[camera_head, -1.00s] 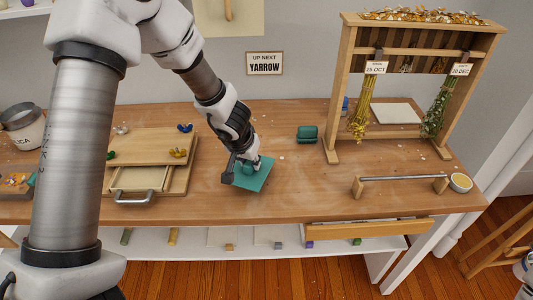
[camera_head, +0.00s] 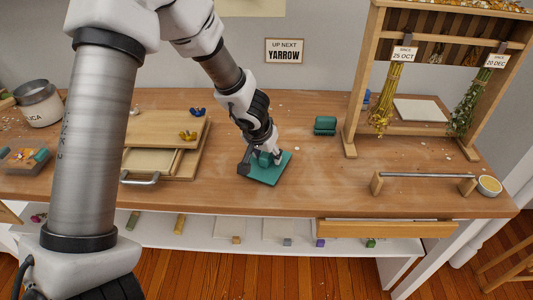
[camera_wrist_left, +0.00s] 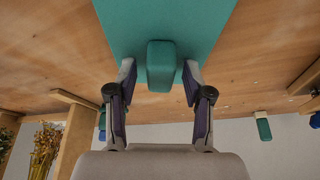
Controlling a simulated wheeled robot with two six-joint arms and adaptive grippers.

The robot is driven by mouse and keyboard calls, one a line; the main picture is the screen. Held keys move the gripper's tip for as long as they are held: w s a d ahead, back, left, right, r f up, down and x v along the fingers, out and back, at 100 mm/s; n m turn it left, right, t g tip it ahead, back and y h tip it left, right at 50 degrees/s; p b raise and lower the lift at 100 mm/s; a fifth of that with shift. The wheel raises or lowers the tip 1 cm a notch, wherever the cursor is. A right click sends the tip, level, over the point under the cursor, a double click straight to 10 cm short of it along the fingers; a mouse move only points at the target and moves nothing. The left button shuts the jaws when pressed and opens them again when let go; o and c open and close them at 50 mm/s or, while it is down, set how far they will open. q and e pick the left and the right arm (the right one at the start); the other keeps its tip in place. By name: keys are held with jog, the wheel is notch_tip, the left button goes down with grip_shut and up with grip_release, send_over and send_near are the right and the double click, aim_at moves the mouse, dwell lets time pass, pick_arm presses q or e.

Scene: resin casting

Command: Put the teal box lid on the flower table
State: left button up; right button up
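The teal box lid (camera_head: 276,175), a flat square plate with a raised block-shaped knob, lies on the wooden table (camera_head: 300,193) in the head view, or very close above it. My left gripper (camera_head: 266,158) is over it, pointing down. In the left wrist view the lid (camera_wrist_left: 206,28) fills the top middle. The left gripper's fingers (camera_wrist_left: 160,75) stand on both sides of the knob (camera_wrist_left: 161,66), with a small gap visible on each side. My right gripper is not in view.
A wooden rack (camera_head: 351,120) with hanging dried flowers stands at the back right. A green block (camera_head: 325,125) sits between it and the lid. Wooden boards with a handle (camera_head: 139,181) lie left. A metal bar on wooden posts (camera_head: 428,175) and a small bowl (camera_head: 489,186) are right.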

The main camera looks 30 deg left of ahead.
pick_arm(q)
jog(key=p+v, duration=0.7)
jog(key=v, duration=0.5)
jog(key=shift+r+p, duration=0.2)
jog(key=shift+p, duration=0.2)
jog(key=shift+s+f, duration=0.1)
